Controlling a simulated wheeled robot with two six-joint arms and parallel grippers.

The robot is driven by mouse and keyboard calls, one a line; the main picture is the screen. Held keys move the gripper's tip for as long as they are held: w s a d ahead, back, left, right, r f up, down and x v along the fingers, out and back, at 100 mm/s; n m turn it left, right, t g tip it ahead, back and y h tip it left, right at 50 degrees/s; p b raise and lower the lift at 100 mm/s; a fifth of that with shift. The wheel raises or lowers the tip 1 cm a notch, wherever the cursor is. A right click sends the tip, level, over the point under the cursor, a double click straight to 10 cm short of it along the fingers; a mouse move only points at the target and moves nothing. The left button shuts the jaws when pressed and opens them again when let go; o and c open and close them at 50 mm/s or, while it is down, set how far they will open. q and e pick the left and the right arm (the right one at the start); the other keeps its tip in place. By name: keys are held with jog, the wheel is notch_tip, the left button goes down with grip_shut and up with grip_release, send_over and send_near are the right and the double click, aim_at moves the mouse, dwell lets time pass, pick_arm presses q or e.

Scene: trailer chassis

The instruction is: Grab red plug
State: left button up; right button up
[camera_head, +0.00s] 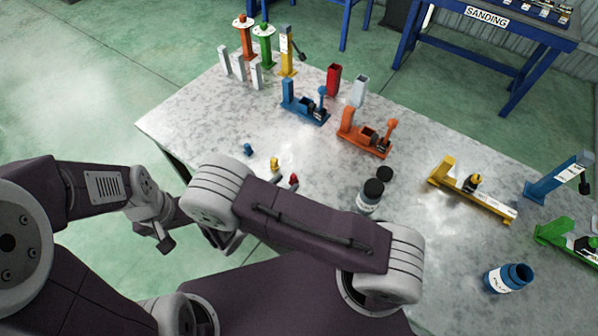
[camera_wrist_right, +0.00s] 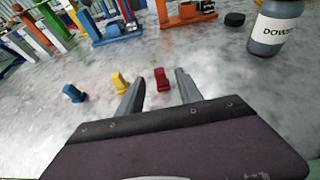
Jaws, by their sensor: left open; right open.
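The red plug (camera_head: 293,180) stands on the table just past my right arm link in the head view. In the right wrist view the red plug (camera_wrist_right: 161,78) is ahead, between the tips of my right gripper (camera_wrist_right: 160,92). That gripper is open and empty; its fingers appear apart from the plug. The head view hides it behind my right arm. My left gripper (camera_head: 163,232) is open and empty off the table's near left edge, away from the plug.
A yellow plug (camera_head: 274,163) and a blue plug (camera_head: 248,149) stand left of the red one. Orange (camera_head: 366,145) and blue (camera_head: 305,108) fixtures stand farther back. The metal table (camera_head: 190,118) is bare around the plugs.

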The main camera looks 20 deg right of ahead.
aim_at(298, 174)
jog(key=x, duration=0.3)
jog(key=shift+p, duration=0.4)
jog(key=shift+w+d+f, duration=0.1)
jog(key=shift+w+d, duration=0.05)
jog(key=shift+d, duration=0.15)
jog(key=p+x, duration=0.1)
jog(key=x, duration=0.3)
jog(key=shift+w+f, duration=0.15)
jog(key=shift+w+d+f, duration=0.2)
jog(key=shift+w+f, duration=0.05)
jog(key=shift+s, duration=0.1)
grip_shut()
